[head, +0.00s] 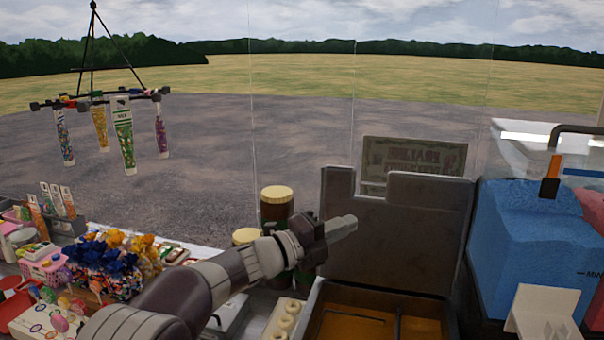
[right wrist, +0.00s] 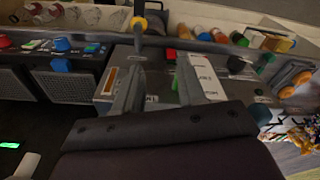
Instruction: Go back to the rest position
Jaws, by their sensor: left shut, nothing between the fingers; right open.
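My left gripper (head: 342,228) is in the head view, on the end of the arm that comes in from the bottom left. It is shut and empty, and points right in front of the upright dark metal panel (head: 400,230). It is above the counter, near the brown jars. My right gripper (right wrist: 161,78) shows in the right wrist view. Its two grey fingers are apart with nothing held between them. Beyond them is a grey box-shaped unit with white labels (right wrist: 203,82). My right gripper does not show in the head view.
A fryer-like tray with amber liquid (head: 375,327) lies below the panel. A jar with a tan lid (head: 276,215) stands behind my left arm. Sweets bags (head: 110,265) crowd the left counter. A tube rack (head: 100,100) hangs above.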

